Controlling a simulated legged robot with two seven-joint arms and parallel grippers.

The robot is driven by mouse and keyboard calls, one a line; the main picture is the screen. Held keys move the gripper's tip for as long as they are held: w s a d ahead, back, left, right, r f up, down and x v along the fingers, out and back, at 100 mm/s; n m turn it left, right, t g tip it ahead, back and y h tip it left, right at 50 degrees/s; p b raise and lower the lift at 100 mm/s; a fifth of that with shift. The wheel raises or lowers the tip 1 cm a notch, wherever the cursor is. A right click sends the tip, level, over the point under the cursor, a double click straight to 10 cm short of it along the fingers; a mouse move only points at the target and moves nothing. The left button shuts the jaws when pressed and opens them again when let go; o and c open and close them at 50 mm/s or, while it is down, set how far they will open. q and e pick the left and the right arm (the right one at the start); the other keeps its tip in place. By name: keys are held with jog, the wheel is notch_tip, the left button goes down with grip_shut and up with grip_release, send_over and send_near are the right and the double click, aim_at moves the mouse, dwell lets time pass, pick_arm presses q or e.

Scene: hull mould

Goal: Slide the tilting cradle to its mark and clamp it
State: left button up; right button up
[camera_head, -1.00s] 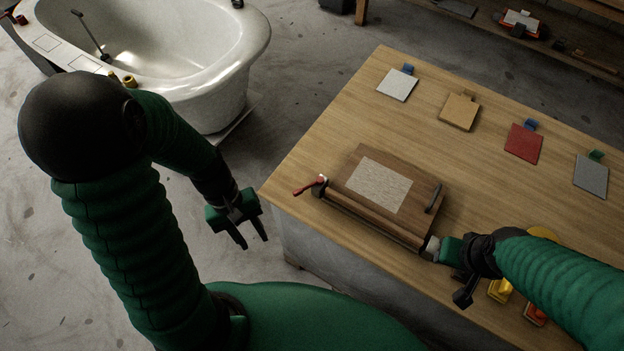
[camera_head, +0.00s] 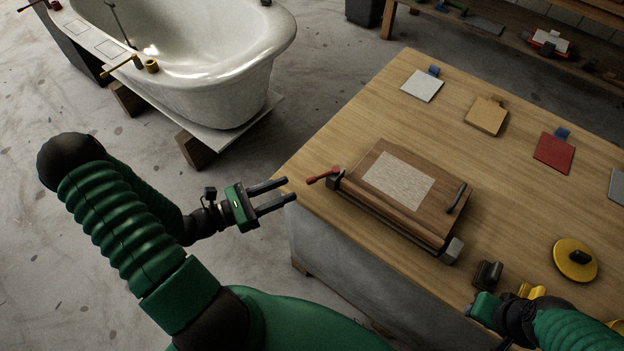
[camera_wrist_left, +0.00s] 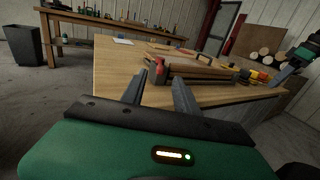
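The cradle, a brown wooden board (camera_head: 447,187) with a pale textured panel (camera_head: 399,180), lies on the workbench near its front left edge. A dark rail (camera_head: 390,218) runs along its front, with a grey block (camera_head: 453,250) at the right end. A red clamp lever (camera_head: 322,176) sticks out at the left end. My left gripper (camera_head: 291,189) is open and empty, its fingers pointing right, just short of the lever. In the left wrist view the lever (camera_wrist_left: 158,68) shows between the fingertips (camera_wrist_left: 161,80). My right gripper is at the lower right; its fingers are unclear.
A dark block (camera_head: 487,275) and a yellow disc (camera_head: 575,260) lie on the bench (camera_head: 330,140) right of the cradle. Several coloured plates, including a red one (camera_head: 554,152), lie along the back. A white tub (camera_head: 215,90) stands at upper left. Bare floor lies between tub and bench.

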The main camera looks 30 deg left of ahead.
aim_at(306, 181)
pick_arm(q)
jog(key=x, duration=0.8)
jog(key=shift+w+d+b, duration=0.15)
jog(key=shift+b, duration=0.2)
grip_shut()
dwell(0.8)
